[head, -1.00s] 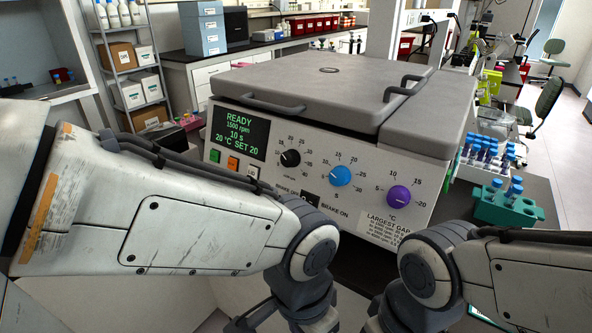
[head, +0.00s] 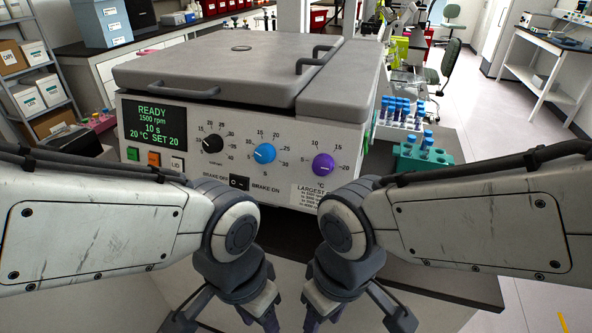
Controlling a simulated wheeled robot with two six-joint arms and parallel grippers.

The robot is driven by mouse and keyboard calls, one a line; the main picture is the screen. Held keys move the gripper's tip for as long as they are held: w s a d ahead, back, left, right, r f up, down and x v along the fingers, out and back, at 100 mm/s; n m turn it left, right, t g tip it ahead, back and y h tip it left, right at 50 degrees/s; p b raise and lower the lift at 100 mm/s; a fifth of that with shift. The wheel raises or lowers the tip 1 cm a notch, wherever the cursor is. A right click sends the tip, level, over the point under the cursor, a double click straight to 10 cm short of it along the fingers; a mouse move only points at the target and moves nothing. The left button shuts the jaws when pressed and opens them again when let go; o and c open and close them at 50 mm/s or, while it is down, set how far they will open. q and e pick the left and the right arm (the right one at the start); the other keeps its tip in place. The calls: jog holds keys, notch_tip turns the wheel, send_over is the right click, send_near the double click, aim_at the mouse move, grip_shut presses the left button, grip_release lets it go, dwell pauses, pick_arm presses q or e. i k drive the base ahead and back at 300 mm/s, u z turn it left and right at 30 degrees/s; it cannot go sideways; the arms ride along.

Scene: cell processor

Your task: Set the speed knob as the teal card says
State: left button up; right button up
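The grey centrifuge-like machine (head: 190,110) stands on the bench with its lid shut. Its front has a black knob (head: 212,143), a blue knob (head: 264,153) and a purple knob (head: 322,164), each with a numbered scale. The black knob's mark points up-left; its unit label is too small to read. The display (head: 154,123) reads READY, 1500 rpm, 10 s, 20 °C SET 20. No teal card shows. My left gripper (head: 225,318) and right gripper (head: 357,318) hang low in front of the machine, fingers spread, empty, apart from the knobs; their tips are near the frame's bottom edge.
Below the knobs are a brake switch (head: 239,183), a white "LARGEST" label (head: 311,196), and green, orange and white buttons. A teal tube rack (head: 421,161) and a white rack (head: 402,121) with blue-capped tubes stand at right. The dark bench front (head: 440,283) is clear.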

aim_at(213, 143)
jog(key=u, duration=0.45)
jog(key=i, duration=0.55)
jog(key=u, duration=0.4)
